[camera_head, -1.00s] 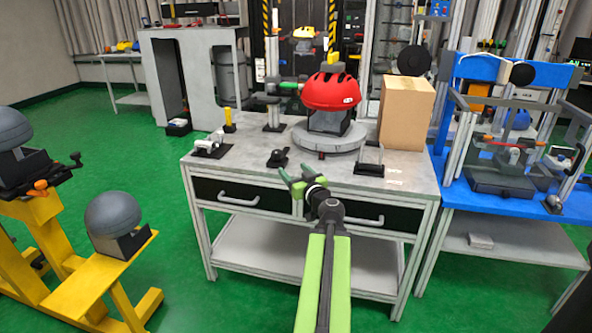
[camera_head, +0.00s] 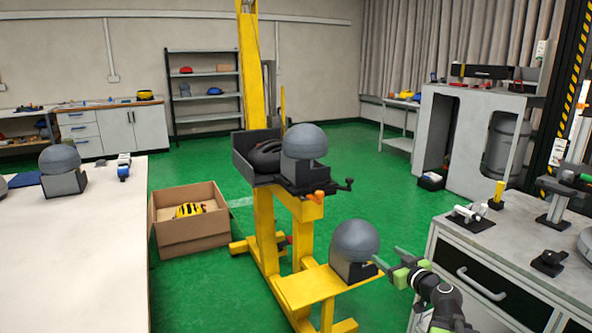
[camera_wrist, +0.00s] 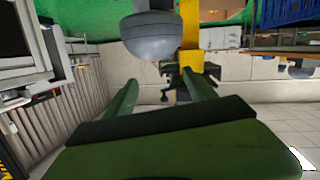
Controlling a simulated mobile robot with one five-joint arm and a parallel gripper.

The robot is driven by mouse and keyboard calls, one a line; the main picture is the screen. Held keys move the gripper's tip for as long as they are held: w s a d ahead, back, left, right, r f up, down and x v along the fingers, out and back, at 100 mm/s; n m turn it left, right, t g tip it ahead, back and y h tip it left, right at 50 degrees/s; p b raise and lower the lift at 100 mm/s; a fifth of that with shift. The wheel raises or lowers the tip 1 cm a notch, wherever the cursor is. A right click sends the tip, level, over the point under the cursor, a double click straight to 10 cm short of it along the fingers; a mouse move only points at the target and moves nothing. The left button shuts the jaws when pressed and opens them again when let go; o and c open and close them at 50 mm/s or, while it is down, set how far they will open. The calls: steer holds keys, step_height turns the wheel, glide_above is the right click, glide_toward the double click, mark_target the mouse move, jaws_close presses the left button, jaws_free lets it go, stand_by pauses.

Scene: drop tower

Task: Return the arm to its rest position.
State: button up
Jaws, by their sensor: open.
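My gripper (camera_head: 390,268) is green, at the lower right of the head view, with its two fingers apart and nothing between them. My arm reaches up to it from the bottom edge. In the picture, it lies just right of a grey dome headform (camera_head: 355,242) on the yellow stand's low platform. In the wrist view my gripper (camera_wrist: 160,95) shows two spread green fingers. A grey dome (camera_wrist: 155,35) appears beyond them, upside down in that view. I cannot tell how far the fingertips are from the dome.
A yellow stand (camera_head: 264,230) holds a second grey headform (camera_head: 304,142). A grey workbench (camera_head: 470,250) stands at the right, a white table (camera_head: 95,250) at the left. An open cardboard box (camera_head: 160,235) with a yellow helmet (camera_head: 188,210) sits on the floor. Green floor is clear behind the stand.

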steer(key=s+a+f+n+g+y, duration=0.1)
steer(key=a+f+n+g+y, duration=0.2)
steer(key=a, duration=0.8)
steer(key=a+f+n+g+y, duration=0.1)
steer(key=a+f+g, duration=0.3)
steer(key=a, duration=0.6)
steer(key=s+a+f+g+h, duration=0.3)
steer(key=s+a+f+g, duration=0.1)
steer(key=s+a+f, duration=0.4)
steer(key=s+d+f+m+g+h, duration=0.45)
steer(key=s+d+m, duration=0.35)
steer(key=d, duration=0.2)
step_height(320, 180, up, 31)
steer(key=p, duration=3.1)
steer(key=shift+a, duration=0.3)
steer(key=shift+r, duration=0.1)
steer(key=shift+c, duration=0.4)
